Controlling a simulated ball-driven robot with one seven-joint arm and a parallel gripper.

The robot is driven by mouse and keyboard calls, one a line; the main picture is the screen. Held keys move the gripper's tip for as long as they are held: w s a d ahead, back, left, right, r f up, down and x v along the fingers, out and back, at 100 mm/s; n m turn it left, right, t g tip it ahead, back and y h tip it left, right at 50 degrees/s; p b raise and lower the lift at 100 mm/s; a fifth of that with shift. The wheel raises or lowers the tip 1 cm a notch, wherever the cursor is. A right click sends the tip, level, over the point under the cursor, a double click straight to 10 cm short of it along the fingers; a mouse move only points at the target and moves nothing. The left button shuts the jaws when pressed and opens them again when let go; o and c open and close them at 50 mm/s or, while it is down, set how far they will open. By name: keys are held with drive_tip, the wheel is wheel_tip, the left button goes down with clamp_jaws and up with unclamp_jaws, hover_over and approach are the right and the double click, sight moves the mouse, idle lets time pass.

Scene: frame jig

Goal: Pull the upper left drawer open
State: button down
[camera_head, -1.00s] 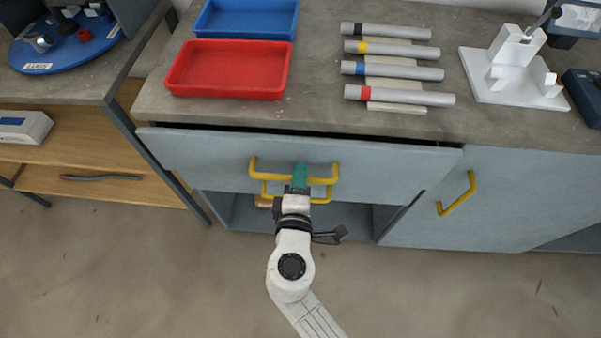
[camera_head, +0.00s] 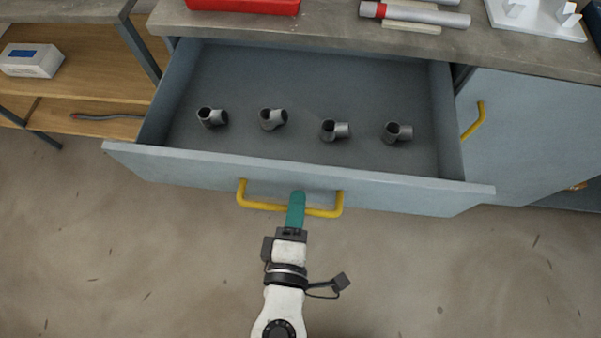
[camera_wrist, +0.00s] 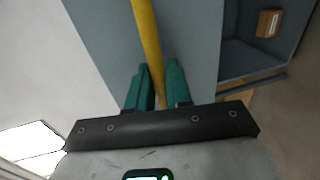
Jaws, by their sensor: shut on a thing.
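The upper left drawer (camera_head: 350,195) is pulled far out from the cabinet, and its inside is open to view. Its yellow bar handle (camera_head: 262,206) is on the drawer front. My gripper (camera_head: 297,205) has teal fingers and is shut on the handle near its middle. In the wrist view the yellow handle (camera_wrist: 147,40) runs between the two teal fingers (camera_wrist: 158,85). Several grey pipe fittings (camera_head: 335,130) lie in a row on the drawer floor.
The worktop above holds a red tray (camera_head: 245,5), grey tubes (camera_head: 425,14) and a white fixture (camera_head: 535,18). A cabinet door with a yellow handle (camera_head: 473,121) is at right. A wooden shelf (camera_head: 85,90) stands at left. Bare floor lies in front.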

drive_tip(key=shift+s+f, duration=0.1)
drive_tip(key=shift+s, duration=1.6)
drive_tip(key=c, duration=1.2)
unclamp_jaws()
drive_tip(key=v, duration=1)
drive_tip(key=shift+s+b, duration=0.35)
